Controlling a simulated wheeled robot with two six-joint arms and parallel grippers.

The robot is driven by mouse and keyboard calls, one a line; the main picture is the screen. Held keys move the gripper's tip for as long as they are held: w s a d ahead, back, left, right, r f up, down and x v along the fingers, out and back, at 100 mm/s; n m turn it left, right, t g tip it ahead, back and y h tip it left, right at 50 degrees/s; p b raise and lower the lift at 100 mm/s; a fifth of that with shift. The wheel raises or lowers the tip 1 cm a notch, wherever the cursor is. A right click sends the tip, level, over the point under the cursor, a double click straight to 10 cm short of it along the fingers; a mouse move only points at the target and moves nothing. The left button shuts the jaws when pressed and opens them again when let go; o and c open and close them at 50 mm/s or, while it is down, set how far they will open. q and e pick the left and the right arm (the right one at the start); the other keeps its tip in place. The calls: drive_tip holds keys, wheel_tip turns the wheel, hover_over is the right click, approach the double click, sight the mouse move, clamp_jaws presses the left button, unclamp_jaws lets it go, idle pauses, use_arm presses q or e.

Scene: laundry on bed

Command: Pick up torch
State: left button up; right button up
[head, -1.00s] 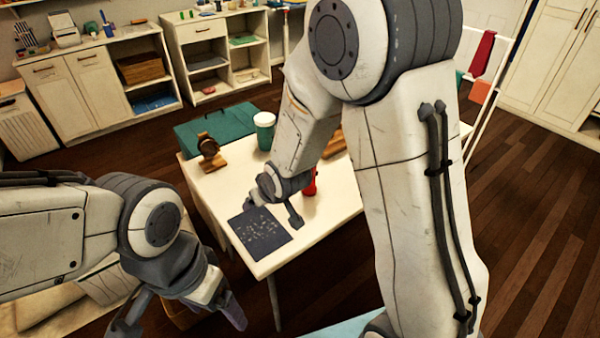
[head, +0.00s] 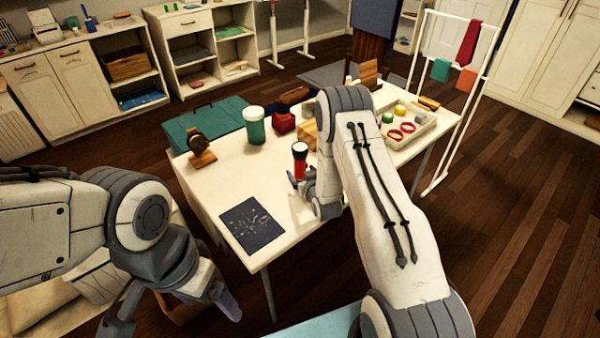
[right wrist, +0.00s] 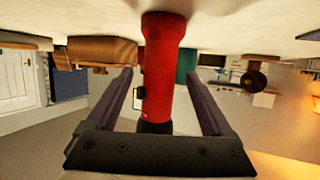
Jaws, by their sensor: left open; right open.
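The red torch (head: 300,161) with a black part stands upright on the white table, near its middle. In the right wrist view, which looks upside down, the torch (right wrist: 164,65) stands between the two fingers of my right gripper (right wrist: 158,74), with gaps on both sides. The right gripper (head: 298,184) is open around the torch's lower part, and its arm hides part of the table. My left gripper (head: 176,314) is open and empty, low at the left, away from the table.
A dark speckled mat (head: 252,223) lies at the table's front left. A brown stand (head: 201,150), a green jar (head: 254,126) and a teal case (head: 208,121) stand behind it. A tray (head: 412,130) of small items sits at the right. The front strip between mat and torch is clear.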

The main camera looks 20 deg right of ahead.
drive_tip(key=shift+p+x, duration=0.6)
drive_tip(key=shift+x, duration=2.15)
